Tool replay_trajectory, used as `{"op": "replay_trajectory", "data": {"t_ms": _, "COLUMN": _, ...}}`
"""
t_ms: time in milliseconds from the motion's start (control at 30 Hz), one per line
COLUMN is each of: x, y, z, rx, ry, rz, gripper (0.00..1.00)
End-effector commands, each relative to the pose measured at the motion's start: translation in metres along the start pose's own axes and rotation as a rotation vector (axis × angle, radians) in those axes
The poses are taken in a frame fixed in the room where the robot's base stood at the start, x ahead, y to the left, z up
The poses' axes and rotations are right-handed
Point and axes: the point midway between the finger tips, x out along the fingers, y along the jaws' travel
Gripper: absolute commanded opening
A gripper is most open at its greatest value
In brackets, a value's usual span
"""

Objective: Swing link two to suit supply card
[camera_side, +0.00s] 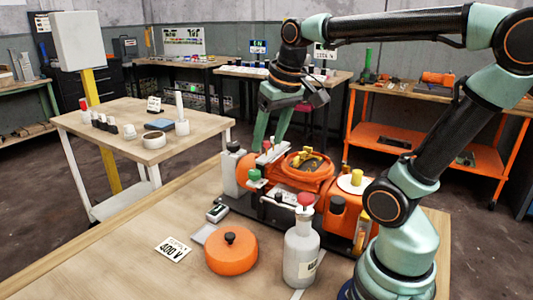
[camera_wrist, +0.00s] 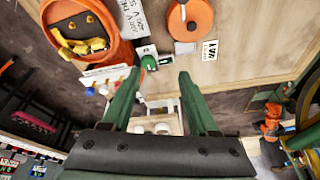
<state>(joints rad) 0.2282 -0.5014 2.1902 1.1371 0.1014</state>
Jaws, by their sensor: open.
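The supply card (camera_side: 173,248) lies flat on the bench at the front left and seems to read 400 V; a white card also shows in the wrist view (camera_wrist: 210,50). The orange machine (camera_side: 303,170) stands on a dark base, with an open round top holding yellow links (camera_side: 311,158). In the wrist view the orange ring (camera_wrist: 52,14) and yellow pieces (camera_wrist: 82,46) are at the upper left. Which link is link two I cannot tell. My gripper (camera_side: 270,142) is open and empty, above and behind the machine; its two green fingers stand apart in the wrist view (camera_wrist: 158,76).
An orange lidded disc (camera_side: 231,256) with a black knob and a grey bottle (camera_side: 301,250) with a red cap stand in front of the machine. A small meter (camera_side: 217,212) lies at its left. A side table (camera_side: 90,140) holds small parts.

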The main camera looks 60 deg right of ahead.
Motion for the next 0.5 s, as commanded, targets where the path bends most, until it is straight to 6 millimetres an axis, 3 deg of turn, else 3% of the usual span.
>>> {"op": "replay_trajectory", "data": {"t_ms": 233, "x": 0.013, "y": -0.035, "z": 0.024, "rx": -0.172, "ry": 0.090, "rz": -0.052, "gripper": 0.60}}
{"op": "replay_trajectory", "data": {"t_ms": 500, "x": 0.024, "y": -0.057, "z": 0.043, "rx": -0.292, "ry": 0.158, "rz": -0.092, "gripper": 0.60}}
